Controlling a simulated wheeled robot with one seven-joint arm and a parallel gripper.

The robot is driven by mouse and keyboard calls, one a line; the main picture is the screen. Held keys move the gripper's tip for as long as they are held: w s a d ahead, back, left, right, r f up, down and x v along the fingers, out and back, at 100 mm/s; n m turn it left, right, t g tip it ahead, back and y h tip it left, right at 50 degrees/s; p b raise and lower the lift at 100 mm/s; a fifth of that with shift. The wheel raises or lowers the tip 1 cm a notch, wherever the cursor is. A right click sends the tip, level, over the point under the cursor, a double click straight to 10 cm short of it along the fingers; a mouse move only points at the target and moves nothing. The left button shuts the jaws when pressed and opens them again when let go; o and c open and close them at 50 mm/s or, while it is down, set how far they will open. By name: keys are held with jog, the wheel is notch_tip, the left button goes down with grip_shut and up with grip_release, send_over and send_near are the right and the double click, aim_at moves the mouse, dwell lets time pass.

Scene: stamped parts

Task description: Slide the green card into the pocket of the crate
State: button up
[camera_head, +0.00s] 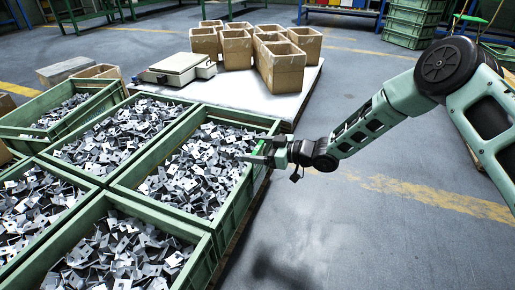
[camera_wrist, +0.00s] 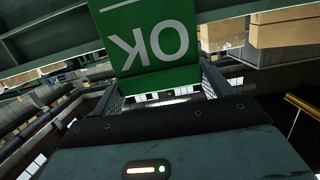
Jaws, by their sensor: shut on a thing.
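The green card (camera_wrist: 155,48) fills the top middle of the wrist view, with white "OK" lettering upside down. My gripper (camera_wrist: 162,88) is shut on its lower part, with a finger at each side. In the head view, my gripper (camera_head: 256,156) is beside the right wall of a green crate (camera_head: 236,196) full of stamped metal parts. A small green strip of the card (camera_head: 259,146) shows there at the fingers. I cannot make out the pocket, nor tell whether the card touches the crate.
More green crates of metal parts stand to the left and in front, such as the near crate (camera_head: 203,262). Behind are a scale (camera_head: 180,67) and several cardboard boxes (camera_head: 281,68) on a pale surface. The floor (camera_head: 340,230) to the right is clear.

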jog(key=shift+f+b, duration=0.75)
jog(key=shift+f, duration=0.7)
jog(key=o, duration=1)
jog(key=p+v, duration=0.8)
jog(key=v, duration=0.9)
jog(key=shift+d, duration=0.15)
